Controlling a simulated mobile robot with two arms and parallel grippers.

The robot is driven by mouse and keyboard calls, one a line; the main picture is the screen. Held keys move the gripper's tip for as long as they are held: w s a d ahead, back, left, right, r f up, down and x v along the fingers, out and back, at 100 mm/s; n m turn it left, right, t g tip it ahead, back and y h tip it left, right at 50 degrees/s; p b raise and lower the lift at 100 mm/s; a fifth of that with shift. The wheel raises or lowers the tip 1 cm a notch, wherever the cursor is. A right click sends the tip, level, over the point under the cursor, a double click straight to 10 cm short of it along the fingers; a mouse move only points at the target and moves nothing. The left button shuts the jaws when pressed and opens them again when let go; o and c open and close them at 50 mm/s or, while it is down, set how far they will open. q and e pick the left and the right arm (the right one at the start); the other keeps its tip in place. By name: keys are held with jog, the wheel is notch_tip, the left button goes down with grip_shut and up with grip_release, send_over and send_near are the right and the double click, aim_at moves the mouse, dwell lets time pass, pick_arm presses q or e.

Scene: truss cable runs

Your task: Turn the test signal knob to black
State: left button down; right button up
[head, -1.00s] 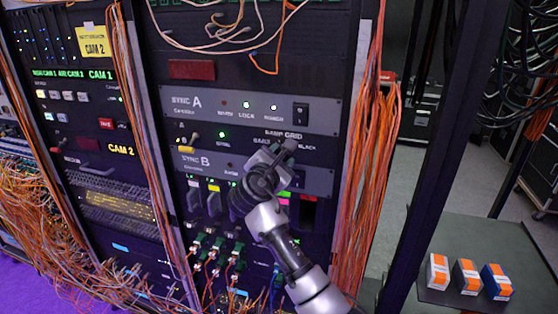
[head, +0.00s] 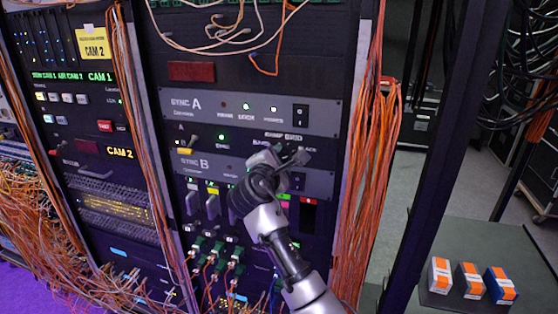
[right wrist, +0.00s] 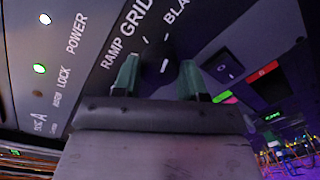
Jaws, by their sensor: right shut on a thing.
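The test signal knob is a small dark round knob (right wrist: 157,60) on the sync panel. Printed words RAMP, GRID and BLACK (right wrist: 176,12) run around it in the right wrist view. A white mark shows on the knob's face, but I cannot tell for sure which word it points to. My right gripper (right wrist: 159,76) is shut on the knob, with one greenish finger on each side of it. In the head view my right gripper (head: 296,156) is at the panel below the RAMP GRID lettering and hides the knob. My left gripper is not in view.
A black rocker switch (head: 300,114) sits above on the SYNC A panel (head: 190,107). Orange cables (head: 365,180) hang close to the right of my arm. Grey levers (head: 212,206) and green plugs stand below left. A side table (head: 480,240) holds three small boxes.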

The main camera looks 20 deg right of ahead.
jog(key=o, duration=0.9)
jog(key=b+v, duration=0.3)
jog(key=v, duration=0.8)
